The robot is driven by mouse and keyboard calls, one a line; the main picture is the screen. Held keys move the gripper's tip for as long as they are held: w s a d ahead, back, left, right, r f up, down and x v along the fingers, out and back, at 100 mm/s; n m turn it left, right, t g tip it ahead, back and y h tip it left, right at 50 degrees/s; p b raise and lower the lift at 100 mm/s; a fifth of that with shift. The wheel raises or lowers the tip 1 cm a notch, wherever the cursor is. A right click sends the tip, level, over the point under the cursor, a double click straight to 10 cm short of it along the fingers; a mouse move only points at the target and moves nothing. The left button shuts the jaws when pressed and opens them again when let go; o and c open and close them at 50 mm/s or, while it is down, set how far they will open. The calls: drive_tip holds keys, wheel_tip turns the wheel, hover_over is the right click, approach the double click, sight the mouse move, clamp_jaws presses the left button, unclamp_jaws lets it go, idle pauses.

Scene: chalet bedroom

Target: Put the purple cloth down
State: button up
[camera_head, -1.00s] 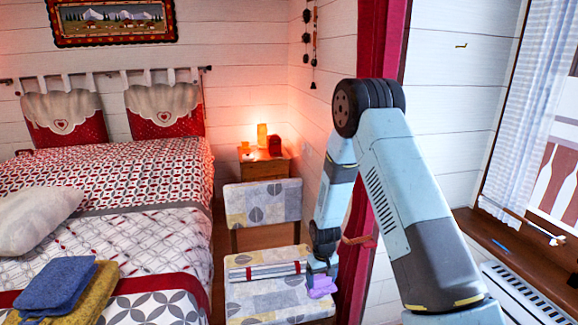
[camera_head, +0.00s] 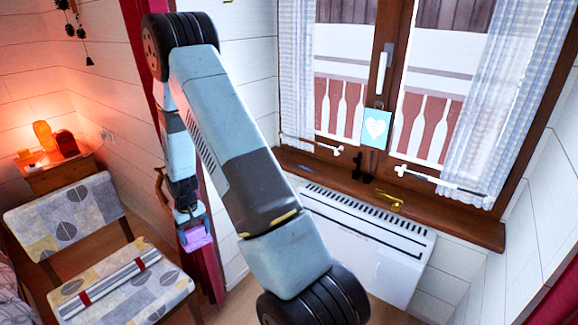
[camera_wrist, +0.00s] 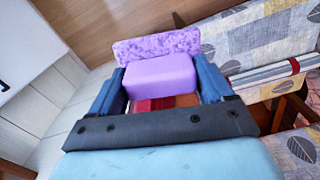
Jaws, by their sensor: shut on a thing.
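The purple cloth (camera_head: 197,237) is a small folded bundle held at the end of my arm. In the wrist view the purple cloth (camera_wrist: 160,72) sits between the two blue fingers, with a paler patterned part sticking out beyond them. My gripper (camera_head: 192,222) is shut on it and points downward beside the dark red curtain, to the right of the patterned chair. In the wrist view my gripper (camera_wrist: 163,85) shows both fingers touching the cloth's sides. What lies directly under the cloth is partly hidden.
The patterned chair (camera_head: 130,300) has a striped rolled item (camera_head: 110,284) on its seat. A bedside table (camera_head: 60,172) with a glowing lamp (camera_head: 44,135) stands at the left. A white heater (camera_head: 360,245) is under the wooden windowsill (camera_head: 430,208), which carries small items.

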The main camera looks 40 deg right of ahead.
idle(0.6)
drive_tip(key=s+a+f+n, duration=0.2)
drive_tip(key=a+f, duration=0.2)
drive_tip(key=a, duration=0.4)
drive_tip(key=s+a+f+n, duration=0.1)
drive_tip(key=a+f+n, duration=0.2)
drive_tip(key=a, duration=0.4)
drive_tip(key=s+a+f+n, duration=0.2)
drive_tip(key=a+f, duration=0.2)
drive_tip(key=a, duration=0.4)
drive_tip(key=w+a+f, duration=0.1)
drive_tip(key=w+f, duration=0.2)
drive_tip(key=w, duration=0.1)
drive_tip(key=w+a+f, duration=0.1)
drive_tip(key=w+f, duration=0.2)
drive_tip(key=w, duration=0.1)
drive_tip(key=w+a+f, duration=0.2)
drive_tip(key=w+f, duration=0.1)
drive_tip(key=w, duration=0.1)
drive_tip(key=shift+w, duration=0.3)
drive_tip(key=shift+w+a+f, duration=0.15)
drive_tip(key=shift+w+f, duration=0.15)
drive_tip(key=shift+f, duration=0.2)
wheel_tip(320, 180, down, 3)
drive_tip(key=shift+r, duration=0.15)
